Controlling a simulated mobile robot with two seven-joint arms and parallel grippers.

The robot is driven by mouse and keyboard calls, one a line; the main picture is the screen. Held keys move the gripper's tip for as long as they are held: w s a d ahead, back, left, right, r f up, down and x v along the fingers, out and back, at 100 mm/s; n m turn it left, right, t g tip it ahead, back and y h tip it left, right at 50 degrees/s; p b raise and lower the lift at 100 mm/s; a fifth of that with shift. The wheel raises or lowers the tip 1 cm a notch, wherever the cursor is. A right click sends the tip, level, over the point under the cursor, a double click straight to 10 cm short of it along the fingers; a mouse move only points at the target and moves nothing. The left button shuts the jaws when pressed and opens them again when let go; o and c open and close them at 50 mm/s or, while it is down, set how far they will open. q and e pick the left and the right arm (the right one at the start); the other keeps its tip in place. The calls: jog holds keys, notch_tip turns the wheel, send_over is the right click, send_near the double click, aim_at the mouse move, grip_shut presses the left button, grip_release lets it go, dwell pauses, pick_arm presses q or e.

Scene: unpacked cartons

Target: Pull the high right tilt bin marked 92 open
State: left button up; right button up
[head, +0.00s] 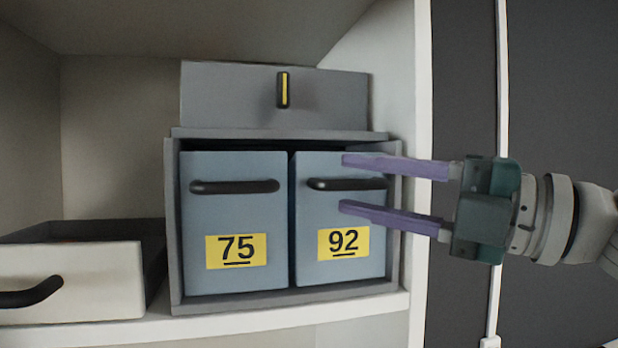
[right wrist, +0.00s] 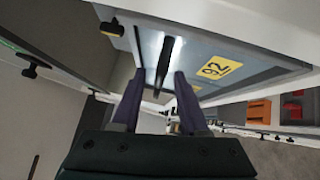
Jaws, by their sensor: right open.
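The blue-grey tilt bin marked 92 (head: 326,262) is the right one of two bins in a grey housing on the shelf, and its front looks closed. Its black bar handle (head: 347,184) runs across the upper front. My right gripper (head: 342,182) is open, its purple fingers one above and one below the handle in the head view. In the right wrist view, the handle (right wrist: 165,58) shows ahead between the fingertips (right wrist: 156,84), and the yellow 92 label (right wrist: 212,70) is to the right. I cannot tell whether the fingers touch the handle. My left gripper is not in view.
The bin marked 75 (head: 225,215) sits left of it, also closed. A grey box (head: 230,98) with a yellow-striped handle rests on top. A white drawer (head: 90,275) stands on the shelf at left. The white shelf upright (head: 423,120) is close on the right.

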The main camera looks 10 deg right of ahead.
jog(key=shift+c, duration=0.3)
grip_shut()
dwell(1.0)
